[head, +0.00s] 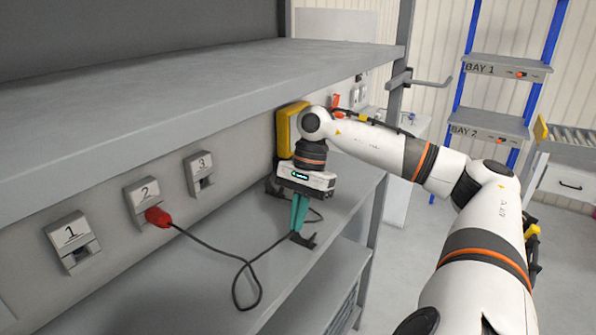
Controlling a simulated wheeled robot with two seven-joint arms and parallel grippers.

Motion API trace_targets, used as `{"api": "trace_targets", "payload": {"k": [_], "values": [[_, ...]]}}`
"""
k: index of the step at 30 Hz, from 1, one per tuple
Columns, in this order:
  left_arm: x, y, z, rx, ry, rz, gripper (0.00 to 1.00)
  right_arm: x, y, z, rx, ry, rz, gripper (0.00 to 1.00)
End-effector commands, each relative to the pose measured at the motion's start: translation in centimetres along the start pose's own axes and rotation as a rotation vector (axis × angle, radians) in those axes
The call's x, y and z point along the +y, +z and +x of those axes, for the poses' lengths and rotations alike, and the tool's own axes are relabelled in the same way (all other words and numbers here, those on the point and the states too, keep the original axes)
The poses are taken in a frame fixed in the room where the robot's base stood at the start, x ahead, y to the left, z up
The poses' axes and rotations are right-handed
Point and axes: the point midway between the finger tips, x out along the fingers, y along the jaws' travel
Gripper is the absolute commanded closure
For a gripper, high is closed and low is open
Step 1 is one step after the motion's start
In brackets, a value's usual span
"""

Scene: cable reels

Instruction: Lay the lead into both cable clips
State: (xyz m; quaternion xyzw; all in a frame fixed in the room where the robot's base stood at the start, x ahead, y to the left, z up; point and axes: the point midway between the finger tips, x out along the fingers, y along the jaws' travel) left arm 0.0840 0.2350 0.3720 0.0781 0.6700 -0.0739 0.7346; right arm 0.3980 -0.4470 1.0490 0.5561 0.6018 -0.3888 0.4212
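The lead (216,246) is a thin dark cable. It leaves a red plug (158,216) in socket 2, makes a loose loop over the shelf and runs to my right gripper. My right gripper (298,227) points down with its teal fingers close together on the lead, just above a dark cable clip (306,241) near the shelf's front edge. I cannot tell whether the lead sits inside this clip. More lead curves behind the fingers. A second dark shape, perhaps the other clip (272,188), stands farther back, partly hidden by the gripper. My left gripper is out of view.
Sockets 1 (73,243) and 3 (200,174) on the back panel are empty. A yellow box (287,131) is on the panel behind my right wrist. An upper shelf (180,92) overhangs the work area. A grey post stands at the right end.

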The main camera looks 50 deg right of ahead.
Motion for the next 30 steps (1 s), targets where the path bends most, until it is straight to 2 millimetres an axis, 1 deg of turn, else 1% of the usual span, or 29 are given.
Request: {"api": "trace_targets", "payload": {"k": [10,24,27,30], "values": [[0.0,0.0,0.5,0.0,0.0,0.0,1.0,0.0,0.2,0.5,0.0,-0.001,0.0,1.0],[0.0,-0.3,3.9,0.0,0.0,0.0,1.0,0.0,1.5,4.0,0.0,0.0,0.001,1.0],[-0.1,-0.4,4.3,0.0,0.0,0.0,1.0,0.0,1.6,4.4,0.0,0.0,0.0,1.0],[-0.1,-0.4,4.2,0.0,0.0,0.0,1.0,0.0,1.6,4.4,0.0,0.0,0.0,1.0]]}}
